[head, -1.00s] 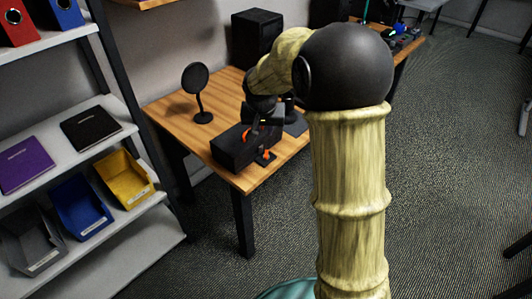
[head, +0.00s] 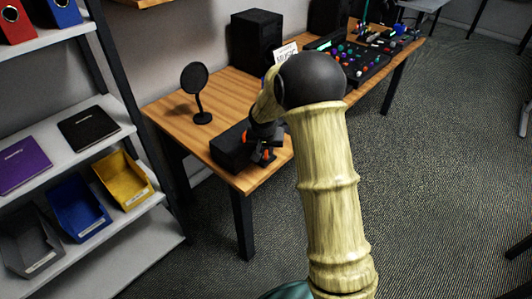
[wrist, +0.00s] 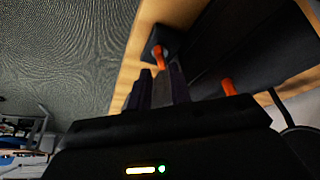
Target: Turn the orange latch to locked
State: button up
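A black box (head: 232,151) sits near the front corner of the wooden desk, with orange parts on it beside my gripper (head: 265,152). In the wrist view, an orange lever (wrist: 158,57) stands on a small black block (wrist: 162,42) near the desk edge. A second orange piece (wrist: 229,87) is at the side of the larger black box (wrist: 255,45). I cannot tell for certain which is the latch. My gripper (wrist: 160,78) has its two dark fingers apart, with the first lever's end between or just beyond their tips. Contact cannot be made out.
The wooden desk (head: 226,88) also holds a round black microphone-like stand (head: 196,83), a black speaker (head: 257,40) and a mixing panel (head: 352,62). A shelf (head: 135,222) with bins stands at left.

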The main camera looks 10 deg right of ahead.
aim_at(266, 154)
jog(key=x, duration=0.2)
jog(key=shift+w+d+f, duration=0.1)
jog(key=shift+f, duration=0.25)
jog(key=shift+w+f, duration=0.25)
jog(key=shift+f, duration=0.25)
jog(key=shift+s, duration=0.1)
grip_shut()
